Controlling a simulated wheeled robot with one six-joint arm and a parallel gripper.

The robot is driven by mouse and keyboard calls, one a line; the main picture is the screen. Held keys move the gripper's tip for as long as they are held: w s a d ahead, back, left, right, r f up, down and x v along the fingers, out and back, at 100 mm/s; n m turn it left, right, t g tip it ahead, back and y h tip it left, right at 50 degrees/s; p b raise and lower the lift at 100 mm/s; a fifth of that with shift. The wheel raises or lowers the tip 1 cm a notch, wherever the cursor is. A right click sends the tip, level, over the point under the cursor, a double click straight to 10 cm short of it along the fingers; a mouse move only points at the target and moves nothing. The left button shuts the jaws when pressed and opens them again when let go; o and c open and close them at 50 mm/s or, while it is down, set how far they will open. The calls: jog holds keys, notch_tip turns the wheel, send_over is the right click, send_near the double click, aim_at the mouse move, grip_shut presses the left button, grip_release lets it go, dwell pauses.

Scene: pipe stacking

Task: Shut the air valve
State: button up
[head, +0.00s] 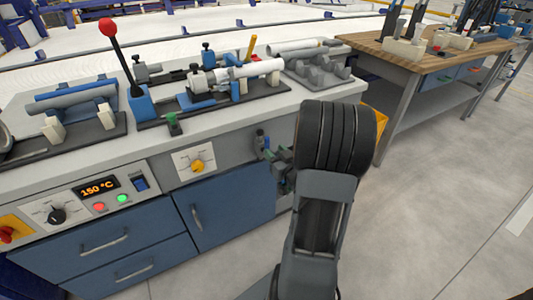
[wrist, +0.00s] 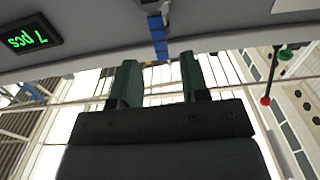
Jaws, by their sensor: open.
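A small blue fitting (wrist: 158,35), which looks like the air valve's handle, hangs from a pale grey surface in the wrist view. In the head view a small dark bluish fitting (head: 262,142) is on the bench front near its right end, partly hidden by my arm; it seems to be the same part. My gripper (head: 279,168) is beside and just below it. In the wrist view my gripper (wrist: 158,80) has its two green fingers apart and empty, with the blue fitting ahead of the gap. Contact with the fitting cannot be told.
The grey bench (head: 90,152) carries pipe clamps, a red-knobbed lever (head: 108,28) and a grey rack (head: 318,70). A yellow knob (head: 197,166) is on its front, above blue doors. A wooden table (head: 400,52) stands at right. The floor (head: 440,190) at right is clear.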

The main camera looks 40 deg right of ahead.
aim_at(267, 144)
jog(key=shift+w+d, duration=0.2)
jog(key=shift+w, duration=1.3)
jog(key=shift+w+d, duration=0.15)
jog(key=shift+w, duration=1.35)
jog(key=shift+r, duration=0.1)
grip_shut()
